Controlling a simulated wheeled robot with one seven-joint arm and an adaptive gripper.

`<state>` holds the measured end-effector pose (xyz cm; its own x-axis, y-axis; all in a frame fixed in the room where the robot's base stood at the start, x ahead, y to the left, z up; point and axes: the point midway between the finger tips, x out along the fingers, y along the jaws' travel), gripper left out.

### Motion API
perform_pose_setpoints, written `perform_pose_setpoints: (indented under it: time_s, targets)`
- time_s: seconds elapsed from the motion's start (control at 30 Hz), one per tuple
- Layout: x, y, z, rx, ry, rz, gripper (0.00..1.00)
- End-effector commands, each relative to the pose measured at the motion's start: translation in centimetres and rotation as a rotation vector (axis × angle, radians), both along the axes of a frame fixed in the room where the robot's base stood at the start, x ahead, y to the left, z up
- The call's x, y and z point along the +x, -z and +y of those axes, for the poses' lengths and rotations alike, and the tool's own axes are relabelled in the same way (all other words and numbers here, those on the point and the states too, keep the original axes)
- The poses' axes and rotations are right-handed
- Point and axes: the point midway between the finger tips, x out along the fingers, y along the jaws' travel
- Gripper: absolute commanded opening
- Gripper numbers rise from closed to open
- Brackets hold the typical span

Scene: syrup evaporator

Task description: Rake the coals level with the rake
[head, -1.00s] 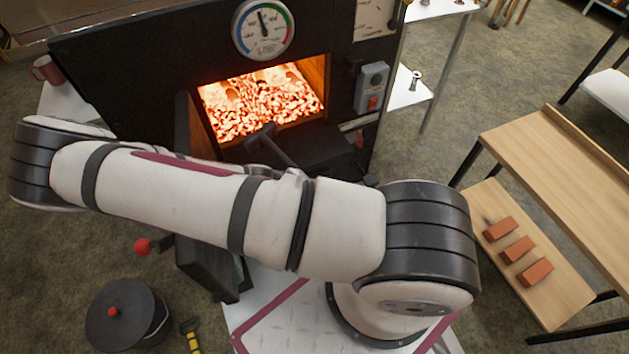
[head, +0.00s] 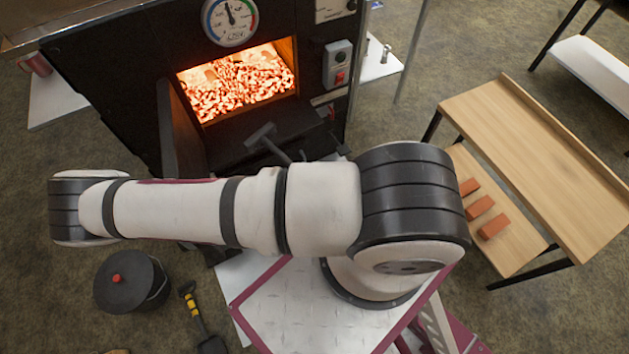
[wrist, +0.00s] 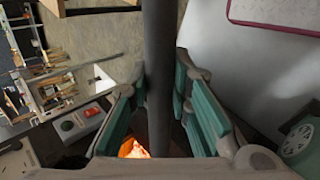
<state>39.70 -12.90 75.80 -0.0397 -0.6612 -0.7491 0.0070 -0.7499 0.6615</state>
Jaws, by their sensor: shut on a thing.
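The glowing orange coals (head: 236,88) lie in the open firebox of the black evaporator (head: 110,95). Their surface looks uneven, with low humps towards the back. The rake (head: 262,136) shows its dark head and part of its handle in the head view. The head is outside the firebox, in front of the opening and over the dark ledge. In the wrist view my gripper (wrist: 160,105) is shut on the dark rake handle (wrist: 159,50), between its teal pads. In the head view my arm hides the gripper.
The open firebox door (head: 180,130) stands left of the opening. A gauge (head: 230,20) and a switch box (head: 338,64) are on the evaporator. A lidded black pot (head: 128,283) and a yellow-banded tool (head: 192,310) are below. A wooden bench (head: 540,150) with bricks (head: 480,208) is right.

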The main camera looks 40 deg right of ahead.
Motion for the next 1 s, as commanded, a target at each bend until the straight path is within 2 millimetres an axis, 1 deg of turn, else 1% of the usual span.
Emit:
perform_pose_setpoints:
  time_s: [0.03,0.3,0.47,0.9,1.0]
  targets:
    - [-1.6,-0.5,0.0,-0.002,-0.001,0.002,0.00]
    - [-6.3,-0.9,0.1,-0.002,-0.001,0.002,0.00]
    - [-8.6,-0.8,0.2,-0.004,0.000,0.004,0.00]
    - [-16.0,-1.5,0.5,-0.004,0.000,0.003,0.00]
    - [-16.9,-1.6,0.5,-0.003,0.000,0.001,0.00]
